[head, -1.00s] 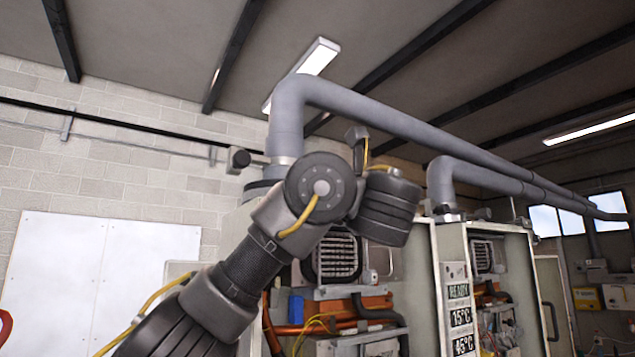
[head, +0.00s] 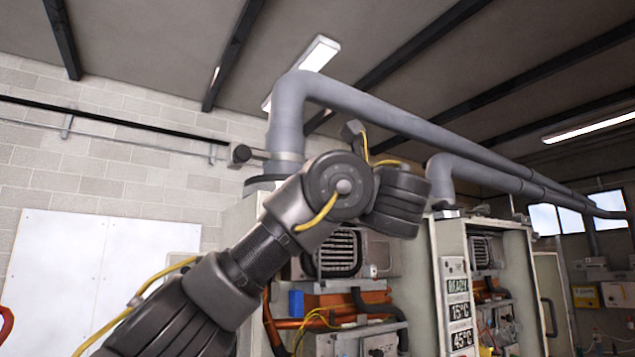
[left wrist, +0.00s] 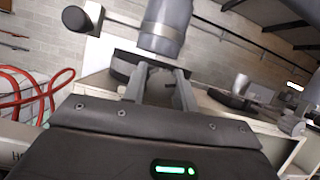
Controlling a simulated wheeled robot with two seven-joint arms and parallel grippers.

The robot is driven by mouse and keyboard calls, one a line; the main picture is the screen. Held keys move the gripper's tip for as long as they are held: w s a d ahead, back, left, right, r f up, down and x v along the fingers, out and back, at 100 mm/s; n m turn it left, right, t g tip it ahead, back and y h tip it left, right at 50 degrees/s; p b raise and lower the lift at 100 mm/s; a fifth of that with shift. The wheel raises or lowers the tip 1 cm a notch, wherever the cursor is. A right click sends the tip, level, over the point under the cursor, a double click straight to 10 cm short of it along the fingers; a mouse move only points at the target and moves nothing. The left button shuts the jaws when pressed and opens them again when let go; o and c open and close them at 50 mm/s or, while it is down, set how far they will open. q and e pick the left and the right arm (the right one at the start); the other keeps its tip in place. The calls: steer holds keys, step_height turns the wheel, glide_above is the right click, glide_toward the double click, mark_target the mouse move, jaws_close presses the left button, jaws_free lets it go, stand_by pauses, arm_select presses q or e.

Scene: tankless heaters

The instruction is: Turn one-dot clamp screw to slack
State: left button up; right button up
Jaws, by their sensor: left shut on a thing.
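My left gripper (left wrist: 161,90) is shut on a small dark rounded piece (left wrist: 160,82), at the dark collar (left wrist: 123,62) around the foot of the grey flue pipe (left wrist: 166,22). The piece is mostly hidden between the fingers, and I cannot make out a dot mark, so I cannot tell whether it is the one-dot clamp screw. In the head view my left arm crosses in front of the near heater, and its gripper is hidden there. The near flue pipe (head: 287,115) rises behind the arm. My right gripper is in neither view.
A black knob on a rod (head: 241,154) sticks out left of the near pipe; it also shows in the left wrist view (left wrist: 75,18). Open heater cabinets (head: 452,235) stand side by side. Red hoses (left wrist: 25,95) hang at the left.

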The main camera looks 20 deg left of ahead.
arm_select(q)
steer(key=shift+n+g+y+b, duration=0.2)
steer(key=shift+n+g+y, duration=0.35)
steer(key=shift+n, duration=0.9)
steer(key=shift+n+g+y+b, duration=0.2)
steer(key=shift+n+g, duration=0.65)
steer(key=shift+n, duration=0.6)
steer(key=o, duration=1)
steer(key=shift+w, duration=0.1)
steer(key=shift+c, duration=0.2)
